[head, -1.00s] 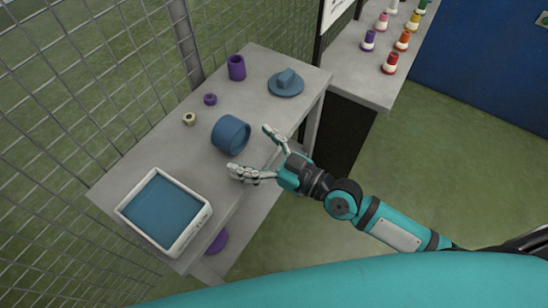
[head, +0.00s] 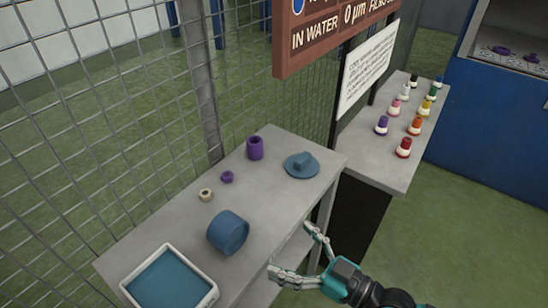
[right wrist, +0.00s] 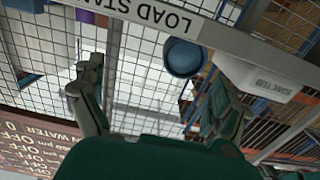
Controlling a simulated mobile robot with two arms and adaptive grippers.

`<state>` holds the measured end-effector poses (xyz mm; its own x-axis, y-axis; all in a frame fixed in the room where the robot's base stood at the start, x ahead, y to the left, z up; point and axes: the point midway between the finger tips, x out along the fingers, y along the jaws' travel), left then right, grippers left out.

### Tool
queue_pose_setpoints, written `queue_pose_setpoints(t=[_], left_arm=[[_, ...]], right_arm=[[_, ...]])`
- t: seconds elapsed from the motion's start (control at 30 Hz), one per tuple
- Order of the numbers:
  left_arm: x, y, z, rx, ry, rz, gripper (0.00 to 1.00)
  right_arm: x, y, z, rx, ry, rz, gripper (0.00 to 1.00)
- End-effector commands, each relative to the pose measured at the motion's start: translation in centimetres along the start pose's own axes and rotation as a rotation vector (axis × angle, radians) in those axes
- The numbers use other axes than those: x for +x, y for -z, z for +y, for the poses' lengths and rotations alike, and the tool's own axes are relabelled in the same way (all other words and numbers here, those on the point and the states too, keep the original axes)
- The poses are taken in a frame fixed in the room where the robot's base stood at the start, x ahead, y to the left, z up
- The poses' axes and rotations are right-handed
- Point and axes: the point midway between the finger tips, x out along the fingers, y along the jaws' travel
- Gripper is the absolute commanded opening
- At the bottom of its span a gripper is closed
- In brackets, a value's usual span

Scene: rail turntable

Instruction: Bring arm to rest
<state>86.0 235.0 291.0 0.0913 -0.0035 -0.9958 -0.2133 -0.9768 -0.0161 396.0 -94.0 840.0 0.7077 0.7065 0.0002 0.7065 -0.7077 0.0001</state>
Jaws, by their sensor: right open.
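My right gripper (head: 292,250) is open and empty, its fingers spread beside the front edge of the grey table (head: 262,215). In the right wrist view its two fingers (right wrist: 152,95) stand wide apart with nothing between them. A blue cylinder (head: 228,232) lies on the table, left of the fingers and apart from them. A blue round thing also shows in the right wrist view (right wrist: 183,58), beyond the fingers. My left gripper is not in view.
The table also bears a blue-filled white tray (head: 172,280), a blue lid-like piece (head: 301,165), a purple cup (head: 255,148), a purple ring (head: 227,177) and a pale nut (head: 206,195). Wire mesh (head: 90,150) stands behind. Several colored bottles stand on a second table (head: 375,160). Green floor (head: 460,230) is clear at right.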

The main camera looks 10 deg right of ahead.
Motion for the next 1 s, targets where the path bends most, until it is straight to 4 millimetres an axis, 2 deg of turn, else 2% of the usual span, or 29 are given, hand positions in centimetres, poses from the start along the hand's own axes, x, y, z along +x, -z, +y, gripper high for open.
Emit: queue_pose_setpoints(t=[0.17, 0.27, 0.37, 0.47, 0.63, 0.73, 0.83, 0.97, 1.0], left_arm=[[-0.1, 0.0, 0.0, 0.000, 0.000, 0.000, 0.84], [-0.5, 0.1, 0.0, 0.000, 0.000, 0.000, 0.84], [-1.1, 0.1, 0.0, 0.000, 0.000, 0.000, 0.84], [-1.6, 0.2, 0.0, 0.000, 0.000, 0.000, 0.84], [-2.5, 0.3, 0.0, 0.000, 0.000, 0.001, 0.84], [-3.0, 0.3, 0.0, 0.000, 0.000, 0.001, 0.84], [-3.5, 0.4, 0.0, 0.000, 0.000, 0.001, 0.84], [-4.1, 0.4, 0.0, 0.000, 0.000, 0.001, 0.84], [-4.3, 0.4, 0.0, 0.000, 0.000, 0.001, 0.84]], right_arm=[[0.1, -0.8, 0.6, -0.005, -0.014, -0.014, 1.00], [0.2, -3.3, 2.3, -0.018, -0.056, -0.062, 1.00], [0.0, -7.8, 5.1, -0.032, -0.126, -0.150, 1.00], [-1.2, -13.3, 7.9, -0.037, -0.205, -0.264, 1.00], [-5.0, -22.7, 10.7, -0.007, -0.326, -0.477, 1.00], [-8.1, -28.2, 10.9, 0.026, -0.384, -0.609, 1.00], [-11.7, -33.2, 9.9, 0.073, -0.431, -0.743, 1.00], [-16.7, -39.0, 7.0, 0.144, -0.475, -0.918, 1.00], [-18.2, -40.5, 5.7, 0.168, -0.484, -0.970, 1.00]])
